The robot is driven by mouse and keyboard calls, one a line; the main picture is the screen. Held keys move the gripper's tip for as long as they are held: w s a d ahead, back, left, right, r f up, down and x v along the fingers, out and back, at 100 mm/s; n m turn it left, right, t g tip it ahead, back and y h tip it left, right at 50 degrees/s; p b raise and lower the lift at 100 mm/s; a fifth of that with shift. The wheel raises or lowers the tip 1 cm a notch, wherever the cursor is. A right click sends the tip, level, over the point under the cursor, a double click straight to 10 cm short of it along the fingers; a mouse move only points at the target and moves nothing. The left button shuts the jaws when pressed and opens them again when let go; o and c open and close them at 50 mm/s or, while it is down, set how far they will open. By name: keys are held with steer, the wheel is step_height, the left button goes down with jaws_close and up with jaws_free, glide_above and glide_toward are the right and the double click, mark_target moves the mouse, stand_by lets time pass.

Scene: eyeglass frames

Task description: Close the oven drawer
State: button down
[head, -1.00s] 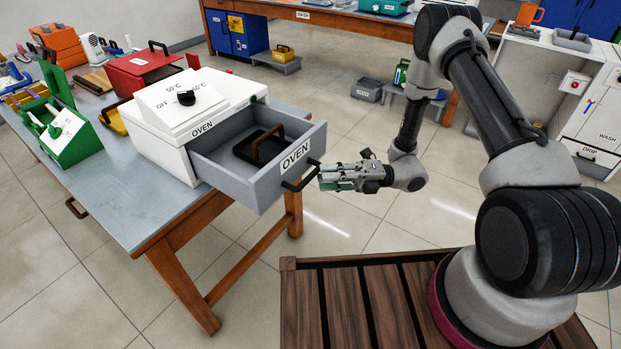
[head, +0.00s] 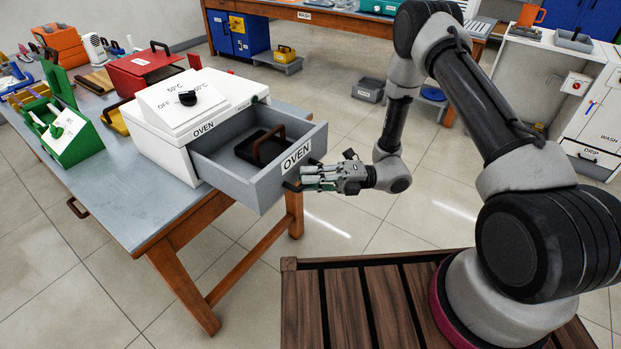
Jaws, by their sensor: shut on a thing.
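The white oven (head: 175,140) stands on the grey-topped table, with a dark dial on its sloped top. Its grey drawer (head: 233,180) is pulled out toward the lower right, past the table edge. The drawer front carries an OVEN label. A dark tray with a brown handle (head: 268,147) lies inside the drawer. My gripper (head: 306,180) is at the drawer front, shut on the dark drawer handle (head: 290,187), which is mostly hidden by the fingers.
A green box (head: 72,138) and a red box (head: 143,72) stand on the table (head: 140,207) near the oven. A wooden slatted platform (head: 345,305) lies under my arm. Open tiled floor is right of the drawer.

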mark_target(252, 155)
steer(key=w+a, duration=0.4)
steer(key=a, duration=0.1)
steer(key=w+a, duration=0.4)
steer(key=a, duration=0.2)
steer(key=w+a, duration=0.4)
steer(key=a, duration=0.1)
steer(key=shift+w+a, duration=0.2)
steer(key=shift+w, duration=0.2)
steer(key=c, duration=1.7)
jaws_free()
steer(key=shift+d, duration=0.1)
steer(key=d, duration=0.4)
steer(key=w+d+f, duration=0.1)
steer(key=d, duration=0.6)
steer(key=shift+w+d+f, duration=0.3)
steer(key=shift+f, duration=0.1)
